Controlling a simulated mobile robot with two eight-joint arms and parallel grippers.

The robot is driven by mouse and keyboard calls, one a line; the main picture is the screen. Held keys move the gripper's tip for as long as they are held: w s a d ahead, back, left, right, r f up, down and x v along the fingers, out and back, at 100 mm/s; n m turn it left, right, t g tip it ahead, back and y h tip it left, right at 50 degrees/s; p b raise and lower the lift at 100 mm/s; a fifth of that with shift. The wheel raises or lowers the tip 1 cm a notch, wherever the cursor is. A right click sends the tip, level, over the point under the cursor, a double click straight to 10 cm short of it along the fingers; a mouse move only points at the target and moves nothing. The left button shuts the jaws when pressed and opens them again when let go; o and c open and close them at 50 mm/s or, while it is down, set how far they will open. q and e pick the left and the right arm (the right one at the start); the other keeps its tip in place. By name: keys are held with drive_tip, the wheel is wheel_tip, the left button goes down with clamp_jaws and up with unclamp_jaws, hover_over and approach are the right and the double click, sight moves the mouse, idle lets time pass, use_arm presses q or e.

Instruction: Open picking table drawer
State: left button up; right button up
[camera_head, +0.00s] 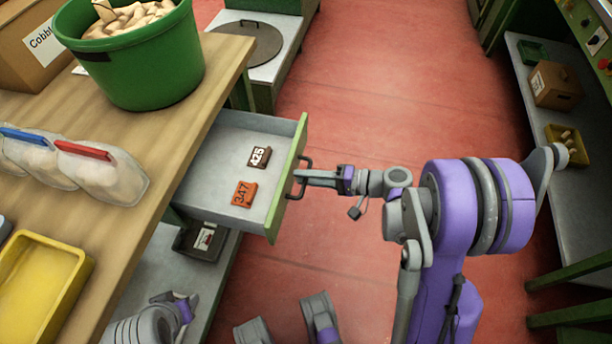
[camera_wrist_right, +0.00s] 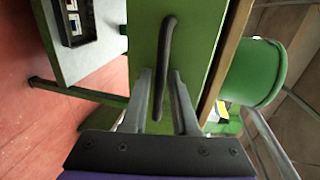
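The picking table (camera_head: 135,215) has its grey drawer (camera_head: 215,165) pulled well out, and the inside shows. The drawer has a green front (camera_head: 287,180) with a dark bar handle (camera_head: 302,178). My right gripper (camera_head: 303,179) is at this handle, reaching in from the right. In the right wrist view the handle (camera_wrist_right: 168,45) passes between the two separate fingers of my right gripper (camera_wrist_right: 160,75), with a narrow gap visible beside it. Part of my left arm shows low at the left, and its gripper (camera_head: 175,298) is too unclear to judge.
A brown tag marked 425 (camera_head: 259,156) and an orange tag marked 347 (camera_head: 244,193) lie in the drawer. A green tub (camera_head: 145,70), bags (camera_head: 105,178) and a yellow tray (camera_head: 40,290) stand on the tabletop. Red floor (camera_head: 350,90) is clear beyond the drawer.

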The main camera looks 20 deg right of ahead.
use_arm(q)
drive_tip(key=shift+r+p, duration=0.7)
drive_tip(key=shift+r, duration=0.15)
use_arm(e)
drive_tip(key=v, duration=1)
drive_tip(key=shift+s+d, duration=0.2)
drive_tip(key=shift+d, duration=0.15)
drive_tip(key=shift+a+r, duration=0.1)
drive_tip(key=s+a+f+n+g+h, duration=0.1)
drive_tip(key=s+a+f+g+h, duration=0.2)
drive_tip(key=a, duration=0.5)
drive_tip(key=s+r+n+g+h, duration=0.2)
drive_tip(key=s+n+h, duration=0.4)
drive_tip(key=s+h, duration=0.4)
use_arm(q)
wheel_tip(320, 180, up, 21)
drive_tip(key=w+t+p, duration=0.1)
drive_tip(key=p, duration=1.7)
drive_tip(key=shift+w+f, duration=0.15)
drive_tip(key=shift+w, duration=0.2)
use_arm(e)
wheel_tip(320, 180, up, 21)
drive_tip(key=w+t, duration=0.1)
drive_tip(key=w, duration=0.1)
drive_tip(key=shift+w+f, duration=0.25)
